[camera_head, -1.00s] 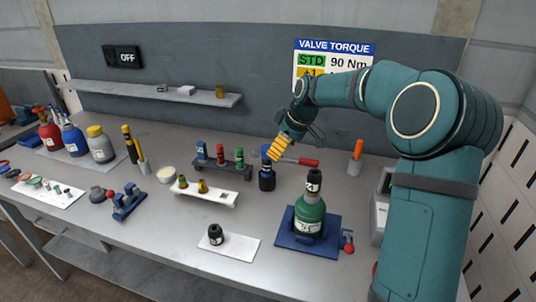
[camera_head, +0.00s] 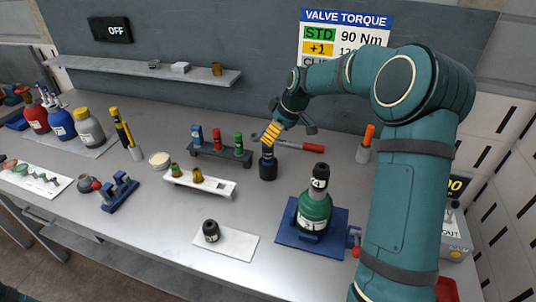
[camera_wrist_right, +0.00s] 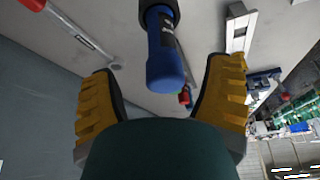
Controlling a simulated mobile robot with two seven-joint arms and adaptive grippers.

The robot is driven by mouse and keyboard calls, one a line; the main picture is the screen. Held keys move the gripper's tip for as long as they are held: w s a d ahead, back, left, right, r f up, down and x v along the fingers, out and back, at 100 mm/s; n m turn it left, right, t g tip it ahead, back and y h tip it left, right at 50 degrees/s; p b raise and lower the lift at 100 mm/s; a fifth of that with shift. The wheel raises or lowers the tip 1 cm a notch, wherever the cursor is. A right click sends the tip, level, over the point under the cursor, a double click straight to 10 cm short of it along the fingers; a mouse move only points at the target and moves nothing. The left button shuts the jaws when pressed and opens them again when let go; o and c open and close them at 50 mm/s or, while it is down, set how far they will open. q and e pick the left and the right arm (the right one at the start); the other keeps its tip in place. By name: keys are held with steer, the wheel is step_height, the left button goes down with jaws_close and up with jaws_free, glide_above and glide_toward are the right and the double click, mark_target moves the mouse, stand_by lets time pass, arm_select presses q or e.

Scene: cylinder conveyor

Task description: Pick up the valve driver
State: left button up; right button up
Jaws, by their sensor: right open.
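The driver (camera_head: 268,168) is a dark, upright tool with a blue top, standing towards the back middle of the bench. In the right wrist view, its rounded blue end (camera_wrist_right: 166,68) and black body lie between my two yellow fingers. My right gripper (camera_head: 271,137) points down at the driver's top in the head view. Its fingers (camera_wrist_right: 168,85) are spread, with visible gaps on both sides of the blue end. My left gripper is in neither view.
A red-handled bar tool (camera_head: 300,146) lies just behind the driver. A dark rack (camera_head: 215,153) with coloured pieces and a white rack (camera_head: 212,186) stand to its left. A green bottle (camera_head: 315,208) stands in a blue base at front right. The bench front is partly clear.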

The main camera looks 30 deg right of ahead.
mark_target(268, 155)
steer(key=shift+b+x, duration=0.3)
steer(key=shift+x, duration=2.95)
steer(key=shift+s+a+r, duration=0.1)
jaws_close()
